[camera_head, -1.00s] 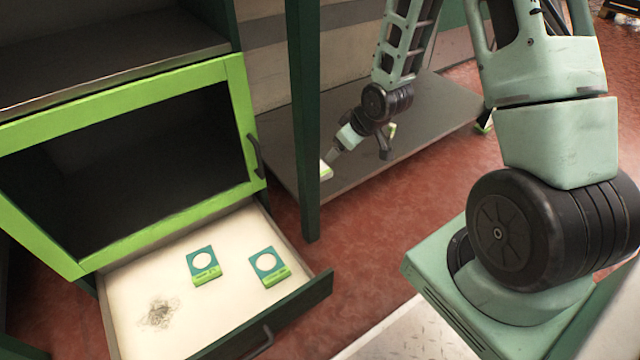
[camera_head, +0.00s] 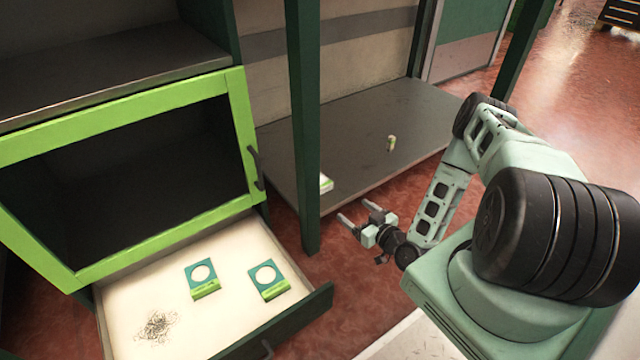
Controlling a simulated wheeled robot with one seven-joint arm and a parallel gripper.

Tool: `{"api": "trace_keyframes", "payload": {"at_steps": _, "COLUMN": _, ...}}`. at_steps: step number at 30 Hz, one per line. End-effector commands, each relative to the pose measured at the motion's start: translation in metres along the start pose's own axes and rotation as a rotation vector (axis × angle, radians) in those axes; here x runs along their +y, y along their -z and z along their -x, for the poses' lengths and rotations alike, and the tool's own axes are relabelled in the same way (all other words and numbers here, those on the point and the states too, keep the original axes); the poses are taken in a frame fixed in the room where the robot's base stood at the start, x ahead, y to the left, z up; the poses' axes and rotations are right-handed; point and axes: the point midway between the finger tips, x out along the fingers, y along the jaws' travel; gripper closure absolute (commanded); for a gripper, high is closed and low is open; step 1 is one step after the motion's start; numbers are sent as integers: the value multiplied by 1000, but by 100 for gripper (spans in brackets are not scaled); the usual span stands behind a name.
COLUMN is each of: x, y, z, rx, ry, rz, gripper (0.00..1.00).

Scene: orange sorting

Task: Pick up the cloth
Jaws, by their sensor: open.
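I cannot make out anything that is clearly a cloth. A small white and green item (camera_head: 326,183) lies on the low grey shelf, beside the dark green post and partly hidden by it. My gripper (camera_head: 356,211) is open and empty, in front of the shelf's front edge and to the lower right of that item. Its two fingers point left and are apart from everything. The open drawer (camera_head: 225,246) at the lower left holds two teal and green pieces with white discs (camera_head: 202,280) (camera_head: 268,279) and a tangled grey heap (camera_head: 157,326).
A small white and green cylinder (camera_head: 391,143) stands on the grey shelf (camera_head: 365,125). The dark green post (camera_head: 303,130) rises between the shelf and the green-framed cabinet (camera_head: 240,140). Red floor (camera_head: 340,275) is free between the drawer and my base.

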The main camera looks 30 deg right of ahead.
Motion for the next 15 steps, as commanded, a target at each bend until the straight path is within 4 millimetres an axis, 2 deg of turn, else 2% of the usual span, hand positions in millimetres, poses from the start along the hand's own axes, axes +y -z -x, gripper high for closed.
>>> {"api": "trace_keyframes", "payload": {"at_steps": 5, "x": 0, "y": -5, "z": -28, "rx": 10, "ry": -4, "rz": 0, "gripper": 24}}
{"api": "trace_keyframes", "payload": {"at_steps": 15, "x": 0, "y": -4, "z": -97, "rx": 8, "ry": -2, "rz": -1, "gripper": 24}}
